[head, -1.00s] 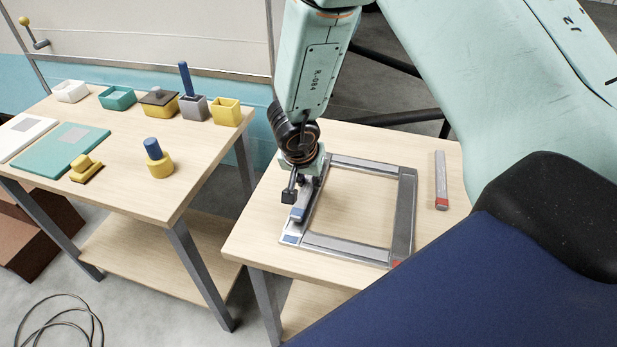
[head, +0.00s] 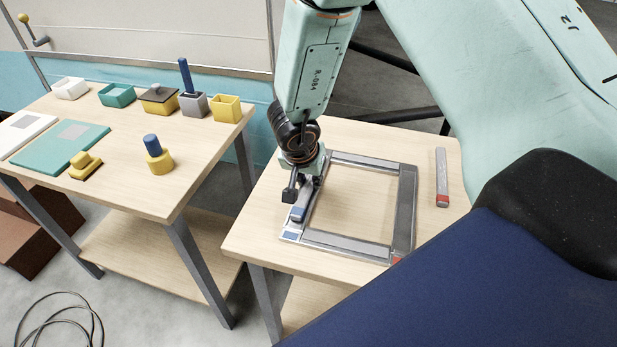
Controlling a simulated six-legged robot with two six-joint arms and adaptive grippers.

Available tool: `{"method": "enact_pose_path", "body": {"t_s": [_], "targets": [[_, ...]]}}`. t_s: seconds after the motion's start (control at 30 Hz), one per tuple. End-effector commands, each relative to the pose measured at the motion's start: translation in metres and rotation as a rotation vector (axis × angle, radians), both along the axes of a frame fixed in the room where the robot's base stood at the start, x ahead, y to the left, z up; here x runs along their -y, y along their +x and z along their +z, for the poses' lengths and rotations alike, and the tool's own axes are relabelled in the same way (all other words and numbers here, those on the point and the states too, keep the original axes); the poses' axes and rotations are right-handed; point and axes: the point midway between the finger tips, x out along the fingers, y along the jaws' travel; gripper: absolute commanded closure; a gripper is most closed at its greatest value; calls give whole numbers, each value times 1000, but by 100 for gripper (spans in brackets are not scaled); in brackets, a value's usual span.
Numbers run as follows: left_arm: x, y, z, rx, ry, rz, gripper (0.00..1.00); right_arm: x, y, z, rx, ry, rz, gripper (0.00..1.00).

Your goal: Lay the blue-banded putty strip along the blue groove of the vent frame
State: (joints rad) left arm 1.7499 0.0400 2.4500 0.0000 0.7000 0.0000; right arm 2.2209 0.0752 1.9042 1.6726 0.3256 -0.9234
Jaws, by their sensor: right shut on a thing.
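The vent frame (head: 347,243) is a grey square frame lying flat on the right table. Its left side has a blue mark (head: 291,236) at the near corner, and a red mark shows at the near right corner. My right gripper (head: 297,190) is shut on the blue-banded putty strip (head: 301,203), over the left side of the frame. The strip's blue band (head: 297,214) points toward the near left corner. The strip's far part is hidden by the gripper, and I cannot tell whether it touches the groove. My left gripper is not in view.
A red-banded putty strip (head: 441,175) lies on the right table (head: 245,237), right of the frame. The left table (head: 120,190) holds several small bins, a teal board (head: 60,150) and yellow tools. A gap separates the tables. A cable (head: 60,318) lies on the floor.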

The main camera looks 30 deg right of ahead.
Motion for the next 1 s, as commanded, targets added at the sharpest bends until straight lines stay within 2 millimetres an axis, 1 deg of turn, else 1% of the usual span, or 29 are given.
{"method": "enact_pose_path", "body": {"t_s": [0.07,0.1,0.37,0.63,0.73,0.87,1.0], "targets": [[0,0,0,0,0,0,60,0,0,0,0,0,0,100],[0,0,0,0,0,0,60,0,0,0,0,0,0,75],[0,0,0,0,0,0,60,0,0,0,0,0,0,53],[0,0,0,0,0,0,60,0,0,0,0,0,0,52],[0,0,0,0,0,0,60,-1,0,4,2,0,-1,52],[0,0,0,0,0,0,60,-5,-4,18,4,-1,0,52],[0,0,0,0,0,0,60,-13,-9,41,5,-1,0,52]]}}
